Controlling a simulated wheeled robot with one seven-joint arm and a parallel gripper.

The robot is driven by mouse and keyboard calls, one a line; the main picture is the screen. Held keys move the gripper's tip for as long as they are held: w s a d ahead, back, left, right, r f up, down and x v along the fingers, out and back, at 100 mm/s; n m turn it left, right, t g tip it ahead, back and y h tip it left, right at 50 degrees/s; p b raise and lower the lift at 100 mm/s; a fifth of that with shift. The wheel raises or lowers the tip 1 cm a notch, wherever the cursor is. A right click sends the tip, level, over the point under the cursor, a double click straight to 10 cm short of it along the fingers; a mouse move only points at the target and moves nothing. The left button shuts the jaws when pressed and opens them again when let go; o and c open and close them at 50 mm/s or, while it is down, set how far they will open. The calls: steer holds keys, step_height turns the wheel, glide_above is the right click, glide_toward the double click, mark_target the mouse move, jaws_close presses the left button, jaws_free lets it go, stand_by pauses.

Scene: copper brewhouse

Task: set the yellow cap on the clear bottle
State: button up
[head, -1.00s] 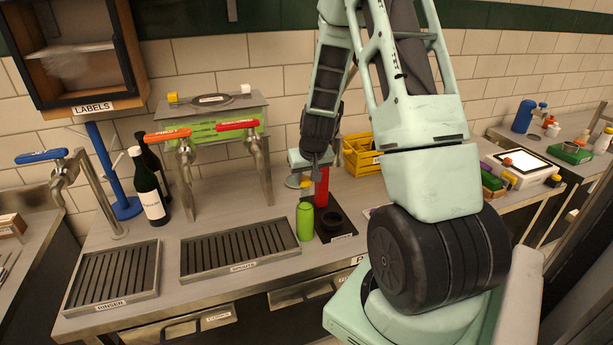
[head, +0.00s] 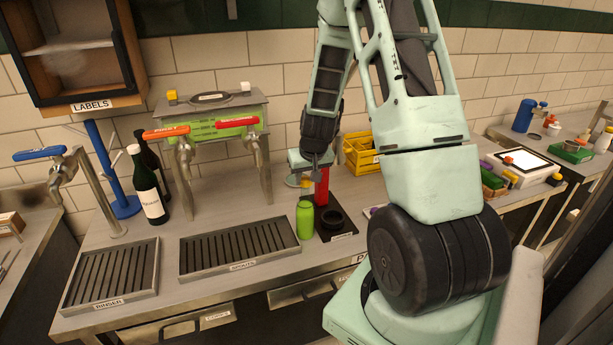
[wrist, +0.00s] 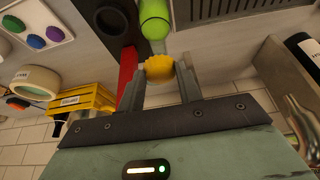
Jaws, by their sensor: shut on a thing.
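My gripper (wrist: 160,85) is shut on the yellow cap (wrist: 159,69), which sits between the two fingertips. In the wrist view a bright green bottle (wrist: 154,18) stands beyond the cap, with its paler neck end toward it. In the head view the green bottle (head: 305,222) stands upright on the counter, and my gripper (head: 306,182) is right above its top. I cannot tell whether the cap touches the neck. No clearly colourless bottle shows, and the green one is the only bottle under the cap.
A red post (head: 322,188) and a black plate with a dark ring (head: 332,219) stand close right of the bottle. A slatted drip tray (head: 240,246) lies to the left, with dark bottles (head: 149,190) farther left. A yellow crate (head: 359,157) is behind, right of my gripper.

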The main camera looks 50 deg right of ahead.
mark_target(307, 180)
steer(key=shift+f+b, duration=0.7)
steer(key=shift+f, duration=0.15)
steer(key=o, duration=1)
steer(key=shift+r, duration=0.1)
steer(key=shift+p+v, duration=1.5)
steer(key=shift+v, duration=1)
steer(key=shift+r, duration=0.15)
steer(key=v, duration=1.7)
steer(key=shift+s, duration=0.1)
